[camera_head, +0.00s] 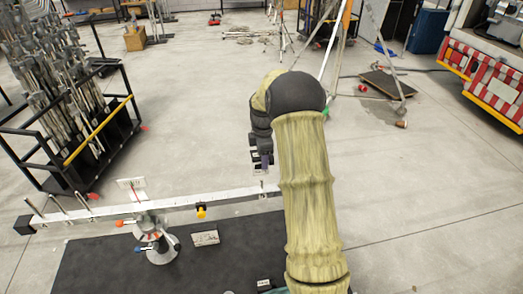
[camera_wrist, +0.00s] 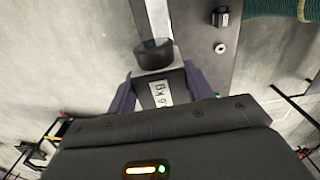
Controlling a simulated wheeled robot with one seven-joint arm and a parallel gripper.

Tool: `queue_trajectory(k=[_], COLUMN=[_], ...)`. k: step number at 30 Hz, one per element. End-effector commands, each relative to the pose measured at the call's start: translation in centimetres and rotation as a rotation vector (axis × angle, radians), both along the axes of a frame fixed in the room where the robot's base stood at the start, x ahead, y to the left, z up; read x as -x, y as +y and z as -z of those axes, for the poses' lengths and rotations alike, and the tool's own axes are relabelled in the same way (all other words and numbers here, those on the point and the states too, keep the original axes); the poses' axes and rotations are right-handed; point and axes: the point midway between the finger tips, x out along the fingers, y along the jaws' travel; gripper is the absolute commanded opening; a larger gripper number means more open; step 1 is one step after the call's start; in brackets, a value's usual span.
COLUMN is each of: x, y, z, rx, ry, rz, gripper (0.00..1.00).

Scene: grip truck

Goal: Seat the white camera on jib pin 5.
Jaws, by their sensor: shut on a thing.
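My gripper (camera_head: 262,160) is above the right end of the long white jib beam (camera_head: 170,206). In the wrist view my gripper (camera_wrist: 162,92) has its two dark fingers shut on a boxy thing (camera_wrist: 160,69) with a pale grey top, a black round part and a white label ending in "6 kg". It may be the white camera; its body colour is hard to tell. Upright pins show at the beam's left part (camera_head: 60,206), and one (camera_head: 262,185) stands near the right end, just below my gripper. Pin numbers cannot be read. I cannot tell whether the held thing touches a pin.
The beam rests on a grey stand (camera_head: 157,246) on a dark mat (camera_head: 100,262). A small labelled black block (camera_head: 264,285) lies below. A loaded rack (camera_head: 75,130) stands left.

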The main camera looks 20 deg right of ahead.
Motion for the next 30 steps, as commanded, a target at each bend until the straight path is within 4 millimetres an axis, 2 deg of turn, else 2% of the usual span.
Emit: queue_trajectory(k=[13,30], x=[0.1,0.1], y=[-0.8,-0.3], z=[0.1,2.2], rx=[0.002,0.002], ry=[-0.003,-0.003], rz=[0.014,0.007], gripper=[0.29,0.29])
